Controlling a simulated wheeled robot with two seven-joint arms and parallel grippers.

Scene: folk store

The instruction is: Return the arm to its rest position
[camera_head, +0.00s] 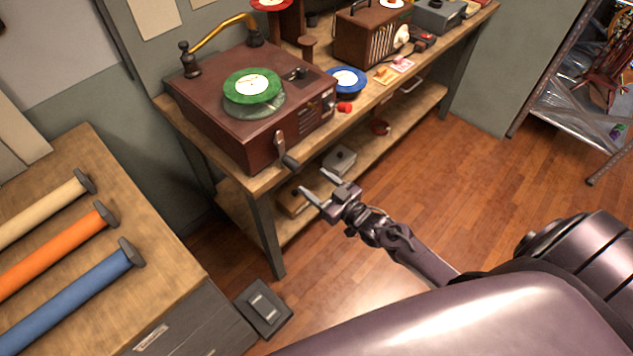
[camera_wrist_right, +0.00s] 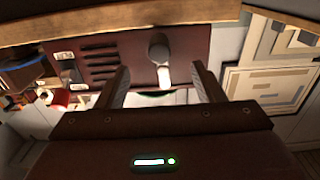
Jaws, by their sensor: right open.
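My right gripper (camera_head: 316,186) is open and empty in the head view, in front of the wooden bench and below the record player's crank. In the right wrist view its two fingers (camera_wrist_right: 160,85) stand apart with nothing between them. The brown record player (camera_head: 215,108) sits on the bench with a green record (camera_head: 252,84) on its platter. Its crank (camera_head: 287,153) hangs from the front side, just beyond my fingertips and apart from them. The crank's pale end also shows beyond the fingers in the wrist view (camera_wrist_right: 163,76). My left gripper is not in view.
The wooden bench (camera_head: 178,118) also bears a blue record (camera_head: 347,81) and a brown radio (camera_head: 370,38). Its lower shelf holds small boxes (camera_head: 339,159). A cabinet with colored rolls (camera_head: 60,260) stands at left. A dark floor pedal (camera_head: 263,306) lies between.

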